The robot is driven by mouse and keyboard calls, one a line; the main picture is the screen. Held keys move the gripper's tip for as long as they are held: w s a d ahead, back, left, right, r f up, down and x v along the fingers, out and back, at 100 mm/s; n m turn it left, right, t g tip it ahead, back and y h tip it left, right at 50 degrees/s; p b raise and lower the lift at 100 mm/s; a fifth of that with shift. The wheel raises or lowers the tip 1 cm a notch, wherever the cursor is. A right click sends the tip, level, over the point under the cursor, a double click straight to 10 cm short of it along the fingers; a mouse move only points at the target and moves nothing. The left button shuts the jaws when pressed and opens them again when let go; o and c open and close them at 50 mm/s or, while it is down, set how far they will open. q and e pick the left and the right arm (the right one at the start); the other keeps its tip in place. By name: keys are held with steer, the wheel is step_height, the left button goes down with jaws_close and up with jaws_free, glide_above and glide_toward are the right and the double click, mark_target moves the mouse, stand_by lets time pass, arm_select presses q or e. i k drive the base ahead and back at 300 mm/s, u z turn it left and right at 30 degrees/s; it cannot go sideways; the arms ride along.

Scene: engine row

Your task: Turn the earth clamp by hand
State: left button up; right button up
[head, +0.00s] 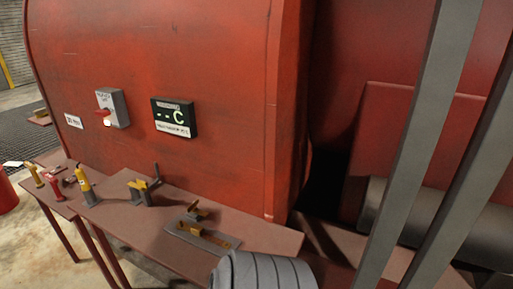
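A grey plate with a brass bar and a small upright brass piece (203,232) lies on the front part of a dark red bench (265,232). It looks like the earth clamp, but I cannot be sure. A yellow and dark grey fitting with an upright handle (144,188) stands further left on the bench and could also be a clamp. Neither of my grippers is in view, and nothing is seen touching these fittings.
A red engine body (190,60) rises behind the bench, with a switch box (119,107) and a display (173,117). Yellow tools (86,184) stand at left. A ribbed grey shape (262,272) covers the bench's front edge. Grey bars (425,140) cross the right side.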

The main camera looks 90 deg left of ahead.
mark_target(192, 207)
steer(key=k, duration=0.55)
steer(key=u, duration=0.7)
